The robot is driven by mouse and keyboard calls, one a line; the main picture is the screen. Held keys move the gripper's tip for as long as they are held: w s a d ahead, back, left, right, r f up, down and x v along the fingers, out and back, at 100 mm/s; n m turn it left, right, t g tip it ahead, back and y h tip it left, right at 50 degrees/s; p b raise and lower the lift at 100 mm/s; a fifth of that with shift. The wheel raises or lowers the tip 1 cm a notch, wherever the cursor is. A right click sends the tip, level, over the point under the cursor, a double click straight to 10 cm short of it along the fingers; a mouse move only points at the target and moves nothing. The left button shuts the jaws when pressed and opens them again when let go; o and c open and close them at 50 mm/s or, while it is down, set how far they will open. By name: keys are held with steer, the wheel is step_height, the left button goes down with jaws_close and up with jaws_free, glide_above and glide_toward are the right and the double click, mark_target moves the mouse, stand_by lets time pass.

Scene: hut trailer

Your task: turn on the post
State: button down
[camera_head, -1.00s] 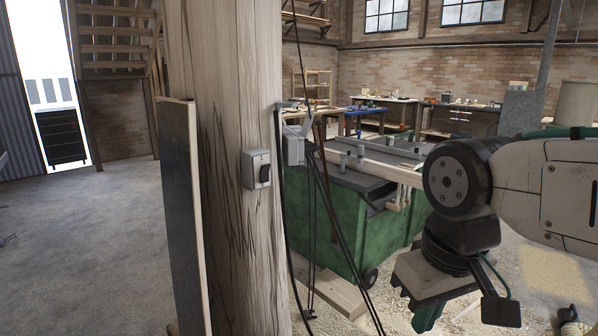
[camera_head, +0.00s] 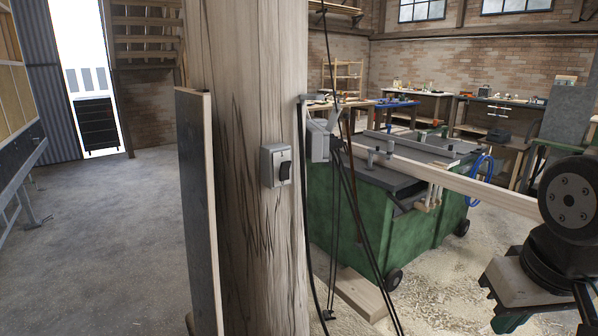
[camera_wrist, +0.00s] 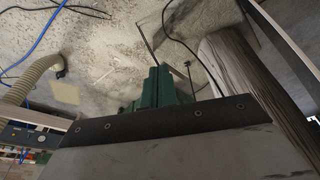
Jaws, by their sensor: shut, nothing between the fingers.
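A thick wooden post (camera_head: 245,230) stands upright in the middle of the head view. My gripper (camera_wrist: 160,76) shows in the wrist view as green fingers, shut and empty. In the head view my wrist is at the lower right, clear of the post, and the fingertips there are mostly hidden. The post also shows at the right of the wrist view (camera_wrist: 250,80), apart from the fingers. I cannot make out the switch in the wrist view.
A green machine cabinet (camera_head: 345,215) with a grey top stands right behind the post. Black cables (camera_head: 352,210) hang beside the post. A dark board (camera_head: 197,210) leans at its left. The concrete floor (camera_head: 110,230) at left is open.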

steer(key=w+a+f+n+t+y, duration=0.1)
steer(key=w+a+t, duration=0.25)
steer(key=w, duration=0.75)
steer(key=w+a+n+t+y, duration=0.1)
steer(key=w+a+n+t, duration=0.3)
steer(key=w, duration=0.7)
steer(key=w+a+t+y, duration=0.4)
steer(key=w+a+t, duration=0.1)
steer(key=w+a, duration=0.15)
steer(key=s+a+r+n+t+y, duration=0.1)
steer(key=s+a+n+t+y, duration=0.1)
steer(key=a+y, duration=0.5)
steer(key=shift+s+r+t+y, duration=0.35)
steer(key=shift+s+r+y, duration=0.05)
steer(key=shift+s+y, duration=0.2)
steer(key=shift+w+a, duration=0.1)
